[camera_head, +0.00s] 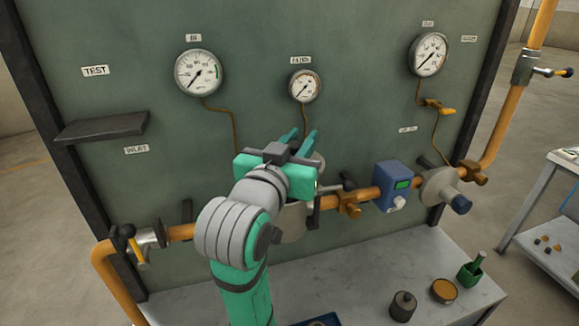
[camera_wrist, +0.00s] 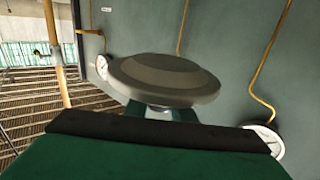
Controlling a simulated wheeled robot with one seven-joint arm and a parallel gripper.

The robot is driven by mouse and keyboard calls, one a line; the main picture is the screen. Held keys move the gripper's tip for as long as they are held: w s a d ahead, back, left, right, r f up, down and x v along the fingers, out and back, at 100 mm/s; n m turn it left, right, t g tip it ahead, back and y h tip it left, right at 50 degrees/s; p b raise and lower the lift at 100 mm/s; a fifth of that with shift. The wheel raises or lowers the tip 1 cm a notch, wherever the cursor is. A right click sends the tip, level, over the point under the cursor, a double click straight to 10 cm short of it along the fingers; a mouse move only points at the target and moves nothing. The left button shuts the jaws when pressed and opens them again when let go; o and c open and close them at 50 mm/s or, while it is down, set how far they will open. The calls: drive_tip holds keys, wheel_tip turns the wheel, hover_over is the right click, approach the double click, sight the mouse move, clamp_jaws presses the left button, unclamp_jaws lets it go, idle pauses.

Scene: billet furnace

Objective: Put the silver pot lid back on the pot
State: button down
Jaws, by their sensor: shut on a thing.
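The silver pot lid (camera_wrist: 165,80) is a grey round disc with a stepped top. It is close in front of my gripper in the wrist view and looks tilted. My gripper (camera_head: 298,140) is shut on the knob under the lid, and its teal fingers (camera_wrist: 160,112) show below the disc. In the head view the lid is mostly hidden by my gripper. A grey cylindrical body (camera_head: 292,224), which looks like the pot, sits in the orange pipe line below and behind my gripper. My arm covers much of it, and its top is hidden.
The green panel (camera_head: 260,100) carries gauges, including the middle one (camera_head: 305,86). A blue meter box (camera_head: 393,187) and a grey flanged fitting (camera_head: 438,187) are on the pipe to the right. A dark shelf (camera_head: 102,128) juts out at left. Small containers stand on the bench (camera_head: 345,270).

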drive_tip(key=w+a+f, duration=0.2)
drive_tip(key=w+f, duration=0.4)
drive_tip(key=f, duration=0.3)
drive_tip(key=shift+w+f, duration=0.3)
drive_tip(key=shift+f, duration=0.1)
drive_tip(key=shift+f, duration=0.4)
drive_tip(key=c, duration=1.5)
unclamp_jaws()
